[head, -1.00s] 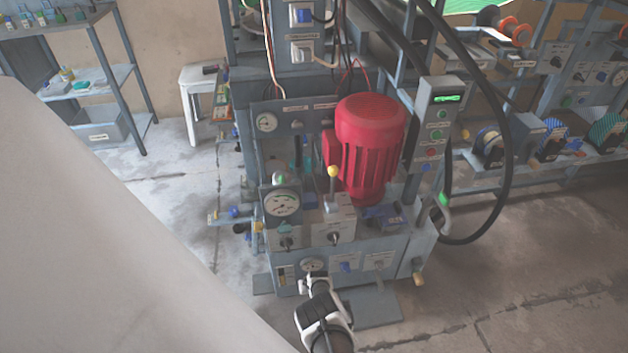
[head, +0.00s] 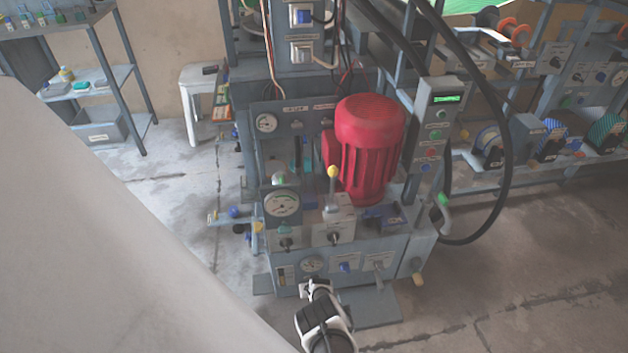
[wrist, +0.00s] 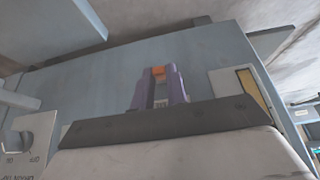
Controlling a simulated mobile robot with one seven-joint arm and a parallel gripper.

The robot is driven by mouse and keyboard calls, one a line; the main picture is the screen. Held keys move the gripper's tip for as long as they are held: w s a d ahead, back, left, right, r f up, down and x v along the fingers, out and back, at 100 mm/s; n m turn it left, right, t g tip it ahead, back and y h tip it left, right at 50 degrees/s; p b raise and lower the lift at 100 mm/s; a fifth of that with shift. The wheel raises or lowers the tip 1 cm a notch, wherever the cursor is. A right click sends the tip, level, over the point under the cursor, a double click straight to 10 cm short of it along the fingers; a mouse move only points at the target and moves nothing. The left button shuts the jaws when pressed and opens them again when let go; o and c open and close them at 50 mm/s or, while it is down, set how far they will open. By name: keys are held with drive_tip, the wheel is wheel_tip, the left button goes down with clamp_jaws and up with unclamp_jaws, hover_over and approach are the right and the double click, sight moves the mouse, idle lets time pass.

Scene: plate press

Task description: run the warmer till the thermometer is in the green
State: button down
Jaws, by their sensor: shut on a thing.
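The press machine (head: 395,250) stands in the middle of the head view. I cannot tell which dial is the thermometer. A larger white gauge (head: 282,204) sits higher on the left. The needle positions and any green band are too small to read surely.
A red motor (head: 368,150) and a yellow-knobbed lever (head: 333,172) stand above the front panel. A control box (head: 436,110) with a green display is at right. The wrist view shows a knob (wrist: 14,142) at left and a yellow strip (wrist: 252,86) at right.

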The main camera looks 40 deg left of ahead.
drive_tip(key=shift+s+d+f+t+y+b, duration=0.1)
drive_tip(key=shift+s+f+t+y+b, duration=0.15)
drive_tip(key=shift+f+t+y, duration=0.25)
drive_tip(key=shift+s+d+f+t+y+b, duration=0.1)
drive_tip(key=shift+f+t+y+b, duration=0.15)
drive_tip(key=shift+t+y, duration=0.4)
drive_tip(key=shift+r, duration=0.1)
drive_tip(key=c, duration=1.4)
unclamp_jaws()
drive_tip(key=shift+d+r, duration=0.1)
drive_tip(key=p+v, duration=1.3)
drive_tip(key=shift+s+d+p, duration=0.15)
drive_tip(key=shift+d+p, duration=0.1)
drive_tip(key=shift+p, duration=0.15)
drive_tip(key=shift+r, duration=0.1)
